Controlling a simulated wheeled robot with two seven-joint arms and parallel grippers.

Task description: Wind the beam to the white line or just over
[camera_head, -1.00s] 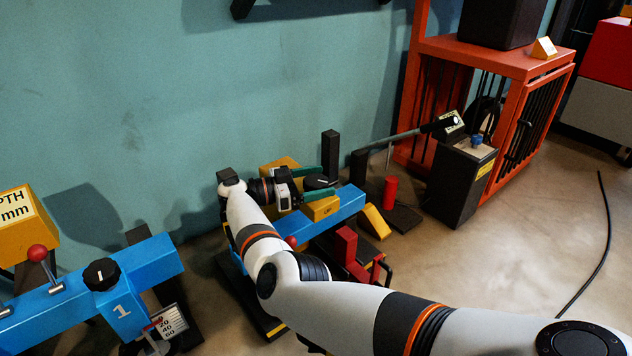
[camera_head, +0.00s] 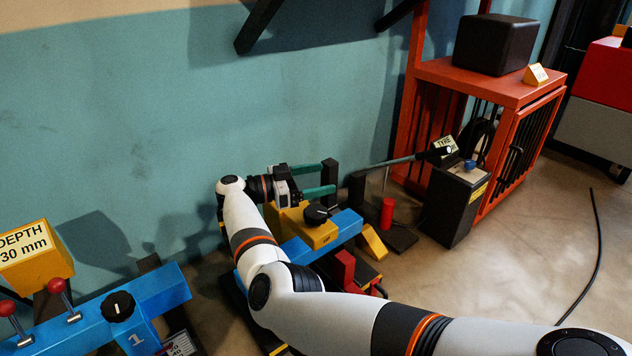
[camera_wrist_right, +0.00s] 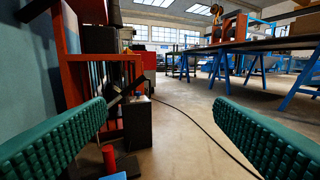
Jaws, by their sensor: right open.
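A blue beam (camera_head: 348,224) lies across the middle of the head view, partly hidden by my right arm. A yellow block (camera_head: 316,235) on it carries a black knob (camera_head: 317,213). My right gripper (camera_head: 328,178) is open and empty, its green fingers above and behind the knob, apart from it. Its fingers are spread in the right wrist view (camera_wrist_right: 160,108), with nothing between them. A second blue beam (camera_head: 160,295) at lower left has its own black knob (camera_head: 118,305) and a "1". I cannot make out a white line. My left gripper is not in view.
A long bar with a black grip reaches toward a dark box (camera_head: 455,205) at right. A red cylinder (camera_head: 388,212) stands near the beam's right end. An orange cage (camera_head: 425,72) stands behind. Red-balled levers (camera_head: 58,286) stand at left. Floor is clear at right, except for a cable (camera_head: 597,240).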

